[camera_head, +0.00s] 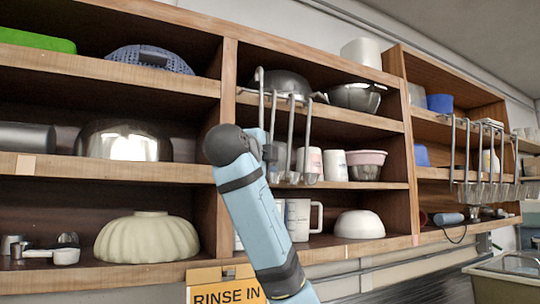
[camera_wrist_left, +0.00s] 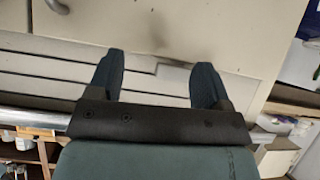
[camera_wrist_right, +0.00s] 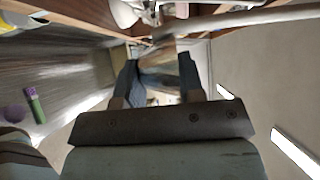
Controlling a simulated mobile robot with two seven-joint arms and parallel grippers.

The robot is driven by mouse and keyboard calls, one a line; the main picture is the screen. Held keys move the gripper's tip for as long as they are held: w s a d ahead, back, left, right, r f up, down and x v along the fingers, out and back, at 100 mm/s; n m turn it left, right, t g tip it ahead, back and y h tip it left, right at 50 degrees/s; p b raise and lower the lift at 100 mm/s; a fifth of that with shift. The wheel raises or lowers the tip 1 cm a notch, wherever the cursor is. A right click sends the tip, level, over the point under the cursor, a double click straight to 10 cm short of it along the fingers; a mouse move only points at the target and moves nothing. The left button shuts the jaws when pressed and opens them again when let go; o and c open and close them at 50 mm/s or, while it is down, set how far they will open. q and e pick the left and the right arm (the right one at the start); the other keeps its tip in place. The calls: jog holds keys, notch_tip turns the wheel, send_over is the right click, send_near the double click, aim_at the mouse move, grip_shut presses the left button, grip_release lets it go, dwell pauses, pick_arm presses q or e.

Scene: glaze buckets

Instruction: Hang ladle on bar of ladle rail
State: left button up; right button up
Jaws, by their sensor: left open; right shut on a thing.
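I cannot tell whether this ladle touches the bar, which is barely visible. A second group of ladles (camera_head: 481,165) hangs at the right. My left gripper (camera_wrist_left: 160,62) is open and empty.
Wooden shelves (camera_head: 110,173) with bowls, mugs and cups stand close behind the ladles. A yellow "RINSE IN" sign (camera_head: 227,290) is below. A grey basin (camera_head: 505,285) is at the lower right. The left wrist view shows a pale cabinet front (camera_wrist_left: 200,25).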

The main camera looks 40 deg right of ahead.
jog(key=shift+w+d+r+p, duration=0.15)
jog(key=shift+w+p, duration=0.25)
jog(key=shift+w, duration=0.4)
jog(key=w, duration=0.1)
jog(key=w+d+f, duration=0.1)
jog(key=w+f, duration=0.1)
jog(key=w, duration=0.1)
jog(key=shift+d+f+p, duration=0.25)
jog(key=shift+p, duration=0.05)
jog(key=o, duration=1.1)
jog(key=shift+c, duration=0.2)
